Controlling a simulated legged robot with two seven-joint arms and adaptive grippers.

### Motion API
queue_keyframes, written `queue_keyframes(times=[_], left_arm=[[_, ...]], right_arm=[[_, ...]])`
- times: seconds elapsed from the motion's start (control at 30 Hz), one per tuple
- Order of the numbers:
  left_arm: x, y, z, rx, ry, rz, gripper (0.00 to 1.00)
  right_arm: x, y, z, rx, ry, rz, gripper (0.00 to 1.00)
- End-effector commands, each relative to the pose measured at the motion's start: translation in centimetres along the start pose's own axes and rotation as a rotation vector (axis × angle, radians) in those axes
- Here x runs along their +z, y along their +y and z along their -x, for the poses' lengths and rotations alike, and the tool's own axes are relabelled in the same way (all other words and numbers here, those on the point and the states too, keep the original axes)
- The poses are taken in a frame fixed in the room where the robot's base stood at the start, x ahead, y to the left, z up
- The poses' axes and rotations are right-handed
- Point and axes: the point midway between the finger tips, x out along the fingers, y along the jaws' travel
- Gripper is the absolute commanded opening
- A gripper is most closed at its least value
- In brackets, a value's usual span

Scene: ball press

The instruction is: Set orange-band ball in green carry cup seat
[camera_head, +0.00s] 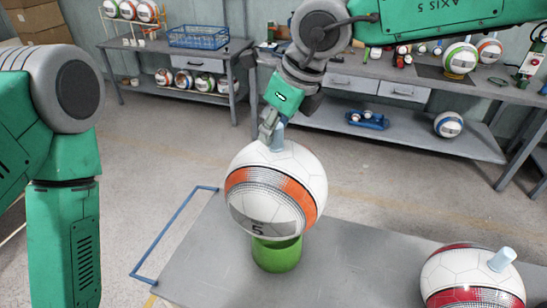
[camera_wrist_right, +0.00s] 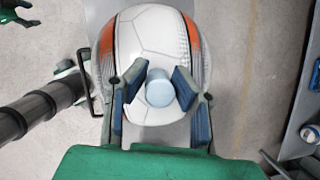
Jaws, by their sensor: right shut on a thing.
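The orange-band ball (camera_head: 276,192) is white with an orange band, a grey textured strip and the digit 5. It is upright directly over the green carry cup (camera_head: 277,255) and covers its top; I cannot tell whether it touches the seat. A pale blue peg (camera_wrist_right: 159,88) stands on top of the ball. My right gripper (camera_head: 272,132) is shut on this peg; in the right wrist view its fingers (camera_wrist_right: 158,92) lie on both sides of it. My left arm comes down at the left of the head view, its gripper out of frame.
The cup stands on a grey cart top (camera_head: 350,268) with a blue handle (camera_head: 172,235) at its left. A red-band ball (camera_head: 471,278) with a peg is at the right. Benches behind hold more balls, a blue basket (camera_head: 199,37) and tools. The cart top between both balls is clear.

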Motion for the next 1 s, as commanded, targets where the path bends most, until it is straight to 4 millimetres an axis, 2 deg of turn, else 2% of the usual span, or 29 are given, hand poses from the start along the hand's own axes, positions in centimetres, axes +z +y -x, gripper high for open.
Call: queue_keyframes(times=[0.17,0.4,0.93,0.97,1.0], left_arm=[[0.0,0.0,0.1,0.0,0.0,0.0,0.38],[0.0,0.0,0.1,0.0,0.0,0.0,0.38],[0.0,0.0,0.3,0.0,0.001,0.0,0.38],[0.0,0.0,0.3,0.0,0.001,0.0,0.38],[0.0,0.0,0.3,0.0,0.001,0.0,0.38]], right_arm=[[-0.5,-0.2,-1.2,0.001,-0.002,-0.001,0.0],[-1.5,0.0,-3.9,0.0,-0.002,0.0,0.0],[-1.9,-0.1,-4.8,0.0,-0.001,-0.001,0.0],[-1.9,-0.1,-4.8,0.0,0.0,-0.002,0.33],[-2.0,-0.1,-4.8,0.0,0.0,-0.001,0.43]])
